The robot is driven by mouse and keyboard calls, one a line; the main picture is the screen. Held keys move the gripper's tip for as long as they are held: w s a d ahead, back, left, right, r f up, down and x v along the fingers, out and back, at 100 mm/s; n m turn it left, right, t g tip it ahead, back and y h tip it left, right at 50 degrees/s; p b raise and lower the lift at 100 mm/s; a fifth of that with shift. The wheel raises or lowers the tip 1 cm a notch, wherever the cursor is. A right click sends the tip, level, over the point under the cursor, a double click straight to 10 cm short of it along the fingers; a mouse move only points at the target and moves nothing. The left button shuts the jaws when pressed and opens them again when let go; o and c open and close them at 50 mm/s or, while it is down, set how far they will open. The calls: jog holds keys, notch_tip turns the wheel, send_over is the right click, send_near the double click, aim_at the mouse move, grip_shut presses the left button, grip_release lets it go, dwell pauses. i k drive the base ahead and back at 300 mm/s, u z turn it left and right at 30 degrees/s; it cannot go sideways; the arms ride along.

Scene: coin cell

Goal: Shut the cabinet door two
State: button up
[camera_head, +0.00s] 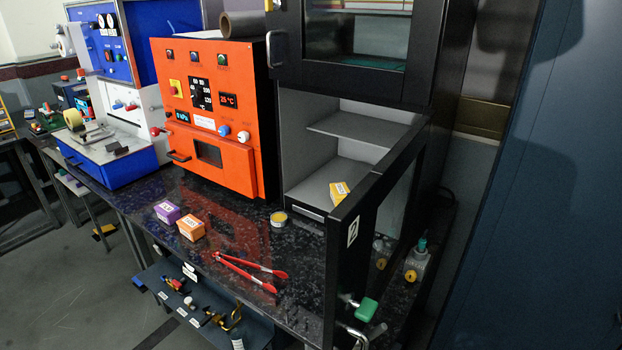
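The cabinet door two (346,268) is black-framed with a glass pane and a white label "2". It stands wide open, sticking out from the cabinet's right side over the bench. A metal handle (354,334) shows low on the door at the bottom of the picture. The lower compartment of the cabinet (322,190) is exposed, with a grey shelf inside. A yellow box (339,193) sits near its front edge. My gripper is not in view.
A closed upper door (357,40) is above. Red tongs (250,270), a small round tin (279,219), a purple box (167,212) and an orange box (191,228) lie on the dark bench (240,235). A green-handled fitting (366,310) shows beside the open door.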

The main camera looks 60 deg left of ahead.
aim_at(351, 227)
jog(key=u, duration=1.25)
